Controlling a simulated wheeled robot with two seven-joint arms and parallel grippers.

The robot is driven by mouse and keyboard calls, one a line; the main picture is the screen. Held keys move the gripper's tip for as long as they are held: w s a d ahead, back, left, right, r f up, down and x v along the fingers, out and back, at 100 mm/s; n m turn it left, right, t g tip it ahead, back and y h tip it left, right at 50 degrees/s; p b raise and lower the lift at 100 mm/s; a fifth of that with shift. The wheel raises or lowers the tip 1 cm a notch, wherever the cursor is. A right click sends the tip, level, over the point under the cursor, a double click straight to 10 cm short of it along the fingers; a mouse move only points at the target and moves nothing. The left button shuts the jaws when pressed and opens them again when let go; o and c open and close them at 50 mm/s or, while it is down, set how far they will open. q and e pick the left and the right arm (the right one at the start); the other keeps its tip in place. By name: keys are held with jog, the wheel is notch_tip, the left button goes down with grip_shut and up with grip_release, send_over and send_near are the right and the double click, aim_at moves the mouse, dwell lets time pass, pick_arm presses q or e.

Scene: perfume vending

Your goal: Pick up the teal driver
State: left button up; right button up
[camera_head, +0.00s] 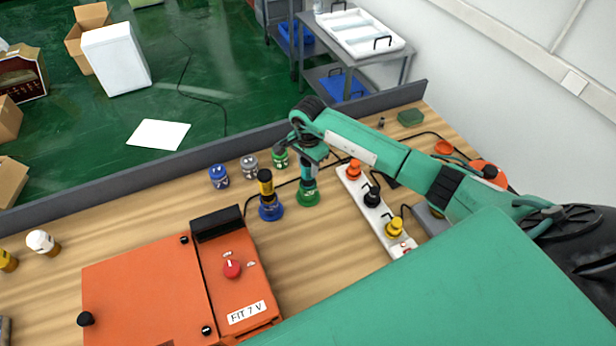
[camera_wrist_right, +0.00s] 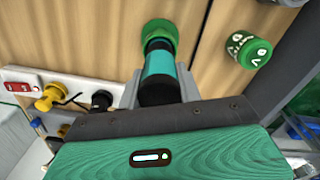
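The teal driver (camera_head: 307,184) stands upright in a round green base (camera_head: 308,198) on the wooden table. In the right wrist view, its teal body (camera_wrist_right: 160,72) and black end lie between the two grey fingers, with the green base (camera_wrist_right: 158,32) beyond. My right gripper (camera_head: 311,160) is over the driver's top, a finger close on each side. Whether the fingers press on it cannot be told. My left gripper is not in view.
A yellow and black driver in a blue base (camera_head: 270,211) stands just left. Small blue, grey and green jars (camera_head: 280,157) stand behind. A white power strip (camera_head: 375,208) with plugs lies right. An orange machine (camera_head: 150,300) fills the front left.

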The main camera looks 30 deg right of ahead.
jog(key=shift+c, duration=0.7)
jog(key=shift+r, duration=0.1)
notch_tip(320, 180, up, 20)
jog(key=b, duration=0.7)
jog(key=shift+b, duration=0.4)
jog(key=shift+o, duration=1)
jog(key=shift+c, duration=1.4)
